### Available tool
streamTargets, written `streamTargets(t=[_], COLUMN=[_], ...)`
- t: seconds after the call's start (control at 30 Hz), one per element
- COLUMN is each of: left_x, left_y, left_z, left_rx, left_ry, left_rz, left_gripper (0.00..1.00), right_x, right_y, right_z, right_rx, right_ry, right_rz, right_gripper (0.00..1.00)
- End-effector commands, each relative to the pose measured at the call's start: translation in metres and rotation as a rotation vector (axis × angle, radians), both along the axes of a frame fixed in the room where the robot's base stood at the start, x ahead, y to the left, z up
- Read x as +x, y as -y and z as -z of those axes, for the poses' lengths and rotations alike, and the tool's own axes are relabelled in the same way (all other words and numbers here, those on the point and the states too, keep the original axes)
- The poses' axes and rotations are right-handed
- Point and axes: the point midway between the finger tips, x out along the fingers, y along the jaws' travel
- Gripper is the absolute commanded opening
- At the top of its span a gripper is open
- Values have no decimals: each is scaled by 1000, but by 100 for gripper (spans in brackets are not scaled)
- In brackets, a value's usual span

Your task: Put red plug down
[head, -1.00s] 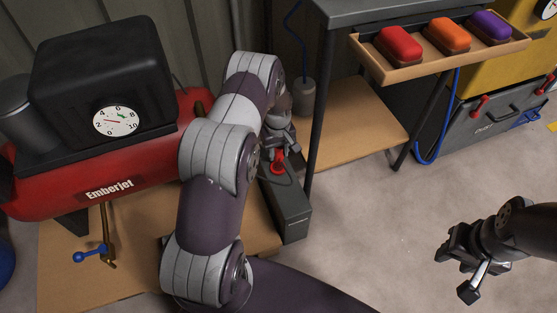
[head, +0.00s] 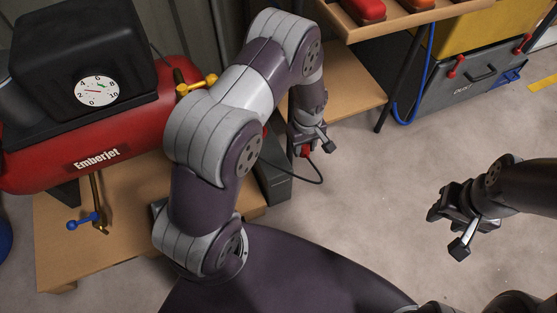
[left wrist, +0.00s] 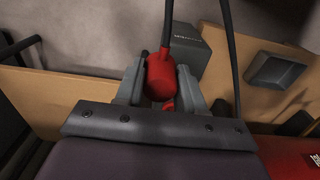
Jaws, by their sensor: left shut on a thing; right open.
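The red plug (left wrist: 159,76) is between the fingers of my left gripper (left wrist: 158,84) in the left wrist view, with a black cord running from it. In the head view my left gripper (head: 307,143) is shut on the plug (head: 305,152), which shows only as a small red patch below the fingers. The plug is in the air, to the right of a dark grey box (head: 277,181). The cord loops from the plug back toward that box. My right gripper (head: 456,218) is open and empty over the bare floor at the right.
A red compressor (head: 150,139) with a gauge stands on a low wooden board (head: 60,240) at the left. A wooden tray (head: 365,33) with red and orange blocks is at the top. A grey chest (head: 480,80) stands at the back right. The floor (head: 375,200) between is clear.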

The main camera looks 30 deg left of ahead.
Motion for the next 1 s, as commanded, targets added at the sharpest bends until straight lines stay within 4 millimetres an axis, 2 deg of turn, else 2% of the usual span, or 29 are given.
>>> streamTargets(t=[0.07, 0.17, 0.4, 0.53, 0.67, 0.87, 1.0], left_x=[-7, -10, -5, -3, -3, -3, -2], left_y=[8, -1, -70, -95, -104, -104, -104], left_z=[-2, 10, 55, 67, 72, 110, 106], left_rx=[0, 0, 0, 0, 0, 0, 0], left_ry=[-1, -1, 0, 0, 0, -1, 0], left_rz=[-4, -12, -16, -12, -9, -7, -8], left_gripper=[0, 0, 0, 0, 0, 0, 0], right_x=[0, 0, 0, 0, 0, 0, 0], right_y=[0, 0, 0, 0, 0, 0, 0], right_z=[-1, 10, 51, 61, 66, 95, 91], right_rx=[0, 0, 0, 0, 0, 0, 0], right_ry=[0, 0, 0, 0, 0, 0, 0], right_rz=[0, 0, 0, 0, 0, 0, 0], right_gripper=[43, 43, 43, 43, 43, 43, 43])
